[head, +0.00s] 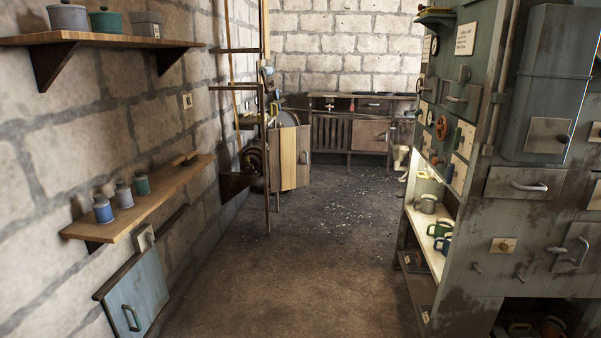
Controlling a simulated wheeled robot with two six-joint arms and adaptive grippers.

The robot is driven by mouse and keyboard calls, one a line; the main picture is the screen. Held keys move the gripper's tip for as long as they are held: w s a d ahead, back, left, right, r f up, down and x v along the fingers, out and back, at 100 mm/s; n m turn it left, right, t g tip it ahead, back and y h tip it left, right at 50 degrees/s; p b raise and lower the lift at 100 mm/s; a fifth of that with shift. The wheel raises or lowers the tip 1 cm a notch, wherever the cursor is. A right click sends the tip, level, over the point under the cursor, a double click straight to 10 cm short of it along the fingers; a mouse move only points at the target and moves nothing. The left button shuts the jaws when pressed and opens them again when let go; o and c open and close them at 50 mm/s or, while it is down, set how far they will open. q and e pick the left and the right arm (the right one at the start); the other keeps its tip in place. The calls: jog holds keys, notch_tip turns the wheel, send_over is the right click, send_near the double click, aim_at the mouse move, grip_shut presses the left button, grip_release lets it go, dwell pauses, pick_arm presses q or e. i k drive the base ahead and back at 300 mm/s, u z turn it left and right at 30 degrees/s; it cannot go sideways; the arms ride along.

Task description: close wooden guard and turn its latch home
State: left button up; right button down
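The wooden guard (288,160) shows in the head view left of centre, at some distance ahead. It is a panel of light upright boards and appears to stand out from the left wall, swung open. A small dark fitting (304,157) on its right part may be the latch; its position is too small to tell. A grey wheel (288,118) shows just above the guard, and dark machine parts (254,157) show to its left. The belt is not clear to see. Neither of my grippers is in view.
A tall ladder-like wooden frame (267,190) stands in front of the guard. Shelves (140,207) jut from the left wall. A large green-grey cabinet (520,240) fills the right. The floor (290,270) between is open, with scattered debris. A workbench (350,125) stands at the back.

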aim_at(288, 148)
jog(key=z, duration=0.2)
jog(key=i, duration=4.65)
jog(key=u, duration=1)
jog(key=i, duration=1.15)
jog(key=u, duration=0.2)
